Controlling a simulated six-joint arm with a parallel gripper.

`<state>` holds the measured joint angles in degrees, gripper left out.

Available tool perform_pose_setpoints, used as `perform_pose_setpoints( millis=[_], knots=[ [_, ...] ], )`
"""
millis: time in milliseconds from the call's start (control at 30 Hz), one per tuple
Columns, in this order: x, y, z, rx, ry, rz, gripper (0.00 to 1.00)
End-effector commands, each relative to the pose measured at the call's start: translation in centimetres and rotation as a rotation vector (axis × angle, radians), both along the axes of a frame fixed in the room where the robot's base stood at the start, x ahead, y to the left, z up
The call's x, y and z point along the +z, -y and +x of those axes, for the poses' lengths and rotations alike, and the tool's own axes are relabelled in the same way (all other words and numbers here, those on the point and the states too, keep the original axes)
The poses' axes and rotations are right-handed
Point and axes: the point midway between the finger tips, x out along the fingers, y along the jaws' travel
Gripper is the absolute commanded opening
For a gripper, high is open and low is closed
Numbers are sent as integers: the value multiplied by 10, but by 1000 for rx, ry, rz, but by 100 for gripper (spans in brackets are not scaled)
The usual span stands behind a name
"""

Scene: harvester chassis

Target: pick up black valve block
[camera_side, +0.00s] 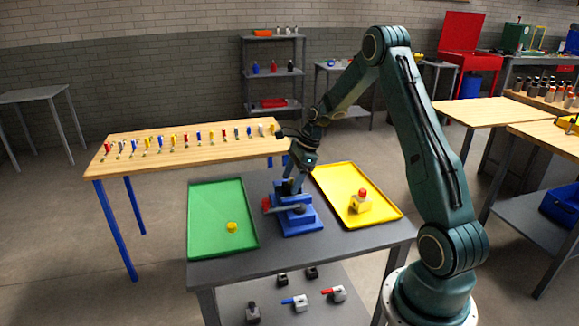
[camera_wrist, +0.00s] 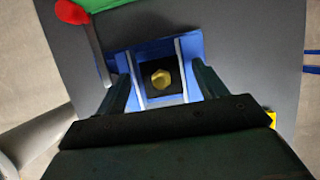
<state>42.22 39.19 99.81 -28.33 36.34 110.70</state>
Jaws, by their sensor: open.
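The black valve block (camera_wrist: 150,92) sits in the blue vise (camera_wrist: 190,48), between its pale jaw edges, with a brass hex fitting (camera_wrist: 161,79) on top. In the side view the vise (camera_side: 299,222) stands on the grey table between two trays, and the block is mostly hidden by my gripper. My gripper (camera_side: 293,181) points down just over the vise. In the wrist view my gripper (camera_wrist: 162,88) is open, with one finger on each side of the block. Whether the fingers touch it cannot be told.
The vise's handle has a red end (camera_wrist: 70,12). A green tray (camera_side: 205,205) on the left holds a small yellow part (camera_side: 232,227). A yellow tray (camera_side: 330,178) on the right holds a yellow block with a red top (camera_side: 361,203). Several parts lie on the shelf below.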

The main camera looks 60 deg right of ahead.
Motion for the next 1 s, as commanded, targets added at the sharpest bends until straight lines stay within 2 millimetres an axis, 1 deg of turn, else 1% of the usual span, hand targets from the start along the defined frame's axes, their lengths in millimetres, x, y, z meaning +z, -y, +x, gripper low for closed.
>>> perform_pose_setpoints(
  millis=[100,567,600,767,800,867,1000],
  knots=[
    [-4,-1,1,-1,0,0,71],
    [-4,-1,1,0,1,-1,71],
    [-4,-1,1,0,1,-1,63],
    [-3,-1,1,0,1,-1,32],
    [-3,-1,1,0,1,-1,24],
    [-3,-1,1,0,1,-1,13],
    [-3,-1,1,0,2,-1,13]
  ],
)
